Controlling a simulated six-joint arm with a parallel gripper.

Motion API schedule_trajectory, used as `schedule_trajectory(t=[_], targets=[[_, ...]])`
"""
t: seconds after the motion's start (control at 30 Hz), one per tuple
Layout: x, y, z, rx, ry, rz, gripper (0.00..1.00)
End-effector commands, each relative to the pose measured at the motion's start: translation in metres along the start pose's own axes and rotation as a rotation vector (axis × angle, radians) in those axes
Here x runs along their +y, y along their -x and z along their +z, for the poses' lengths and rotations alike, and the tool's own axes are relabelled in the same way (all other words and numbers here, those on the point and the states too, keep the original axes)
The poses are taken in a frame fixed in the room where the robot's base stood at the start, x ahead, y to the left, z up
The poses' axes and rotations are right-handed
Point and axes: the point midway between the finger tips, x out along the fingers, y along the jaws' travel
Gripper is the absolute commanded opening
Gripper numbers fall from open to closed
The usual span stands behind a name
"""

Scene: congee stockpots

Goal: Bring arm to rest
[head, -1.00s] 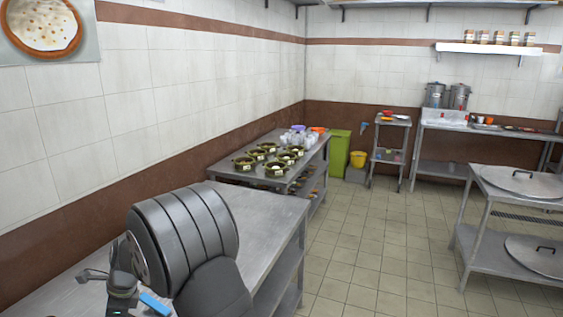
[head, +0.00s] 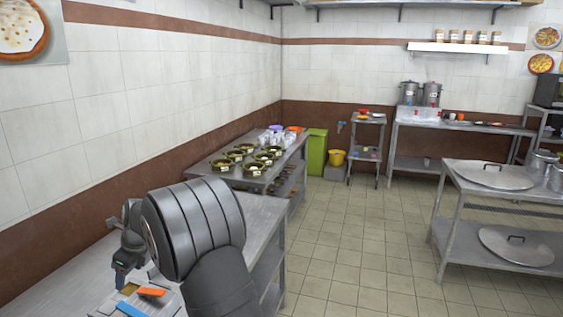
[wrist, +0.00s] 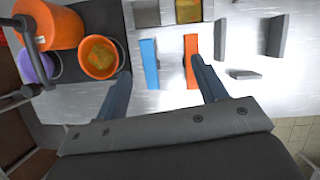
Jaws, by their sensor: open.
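My gripper (wrist: 160,68) is open and empty in the wrist view, its two fingers spread apart. It points down over a light counter (wrist: 65,103). A blue strip (wrist: 150,63) and an orange strip (wrist: 191,62) lie beneath it; the right fingertip overlaps the orange strip in the picture, and I cannot tell whether they touch. In the head view my arm reaches over the near steel counter (head: 255,225), partly hiding it. There the orange strip (head: 151,292) and blue strip (head: 131,309) show beside my wrist.
An orange bucket (wrist: 48,24), a smaller orange bucket (wrist: 99,57) and a purple one (wrist: 36,66) stand left of my gripper. Grey blocks (wrist: 277,36) lie right. A counter with several dark pots (head: 222,166) stands beyond. The tiled floor (head: 340,235) is clear.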

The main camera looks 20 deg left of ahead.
Motion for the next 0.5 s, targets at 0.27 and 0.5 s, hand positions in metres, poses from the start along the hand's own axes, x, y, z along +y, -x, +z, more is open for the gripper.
schedule_trajectory(t=[0.27, 0.5], targets=[[-0.026, -0.009, 0.002, -0.009, -0.137, -0.052, 0.65], [-0.008, -0.046, 0.027, -0.009, -0.135, -0.053, 0.65]])
